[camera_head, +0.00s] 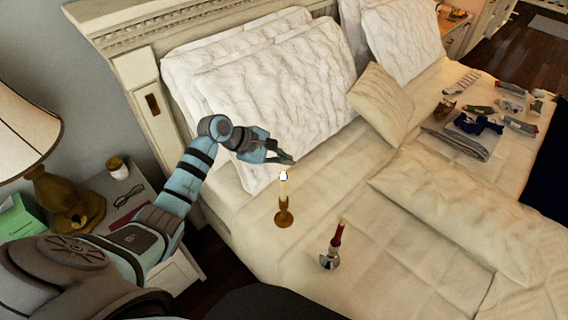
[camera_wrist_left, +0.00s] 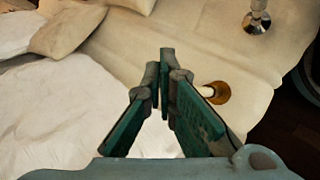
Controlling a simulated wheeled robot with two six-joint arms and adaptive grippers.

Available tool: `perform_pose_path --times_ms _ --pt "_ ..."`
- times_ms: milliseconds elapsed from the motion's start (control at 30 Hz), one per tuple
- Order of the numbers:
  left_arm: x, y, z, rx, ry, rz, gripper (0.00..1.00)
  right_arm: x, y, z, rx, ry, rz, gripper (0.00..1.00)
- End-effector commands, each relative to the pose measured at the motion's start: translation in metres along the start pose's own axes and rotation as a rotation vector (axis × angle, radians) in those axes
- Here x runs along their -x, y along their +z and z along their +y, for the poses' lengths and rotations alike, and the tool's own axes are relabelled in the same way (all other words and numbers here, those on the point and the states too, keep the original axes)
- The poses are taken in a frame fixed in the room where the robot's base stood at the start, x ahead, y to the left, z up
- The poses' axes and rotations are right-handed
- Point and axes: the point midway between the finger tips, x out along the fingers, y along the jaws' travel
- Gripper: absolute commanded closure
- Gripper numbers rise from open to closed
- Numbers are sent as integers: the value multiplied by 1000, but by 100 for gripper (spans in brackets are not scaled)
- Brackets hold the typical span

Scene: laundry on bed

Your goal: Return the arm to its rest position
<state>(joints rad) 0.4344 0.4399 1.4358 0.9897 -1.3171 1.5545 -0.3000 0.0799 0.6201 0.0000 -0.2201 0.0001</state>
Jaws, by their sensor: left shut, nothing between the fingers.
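My left arm (camera_head: 185,180) reaches in from the left of the head view, over the nightstand side of the bed. Its gripper (camera_head: 287,160) is shut and empty, just above and behind a white candle (camera_head: 283,185) in a brass holder (camera_head: 284,217). In the left wrist view the closed fingers (camera_wrist_left: 166,100) fill the middle. The brass holder's round base (camera_wrist_left: 219,93) shows just right of them, with part of the candle hidden behind the fingers. My right gripper is not in either view.
A red candle (camera_head: 337,234) in a silver holder (camera_head: 329,260) stands on the bed (camera_head: 390,255). Pillows (camera_head: 285,85) lean on the headboard. Folded laundry (camera_head: 460,138) and small items lie at the far right. A lamp (camera_head: 70,200), glasses (camera_head: 130,194) and a cup (camera_head: 117,168) stand on the nightstand.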

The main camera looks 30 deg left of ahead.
Motion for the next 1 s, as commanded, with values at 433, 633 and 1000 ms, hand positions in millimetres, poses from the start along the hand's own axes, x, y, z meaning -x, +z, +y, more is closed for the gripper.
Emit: perform_pose_path --times_ms 433,633,1000 --pt "8 6 7 -1 1 0 100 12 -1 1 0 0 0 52" --pt "8 6 9 -60 13 1 100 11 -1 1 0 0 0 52" --pt "-76 -202 -142 -1252 -241 606 100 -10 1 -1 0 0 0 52"
